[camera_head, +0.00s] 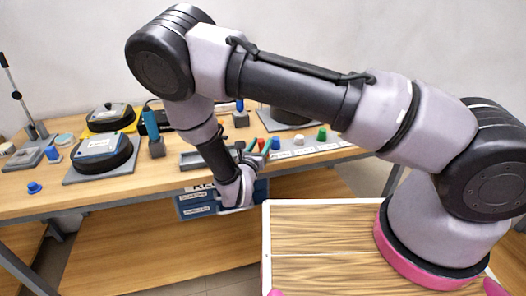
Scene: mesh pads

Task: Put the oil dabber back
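My gripper (257,150) is at the end of my arm, over the front edge of the bench beside a row of small coloured caps. It is small and partly hidden by the wrist, so I cannot tell whether it is open or holds anything. Small teal and red parts show at its tip; I cannot tell whether they belong to it. A teal-handled tool (151,124) stands upright in a dark block (157,148) on the bench, left of my arm. I cannot tell from this view whether it is the oil dabber.
The wooden bench (110,193) holds black round pads, one with a blue-white top (100,146). A blue knob (35,187) sits near the front left. Blue labelled bins (193,205) hang below the bench edge.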

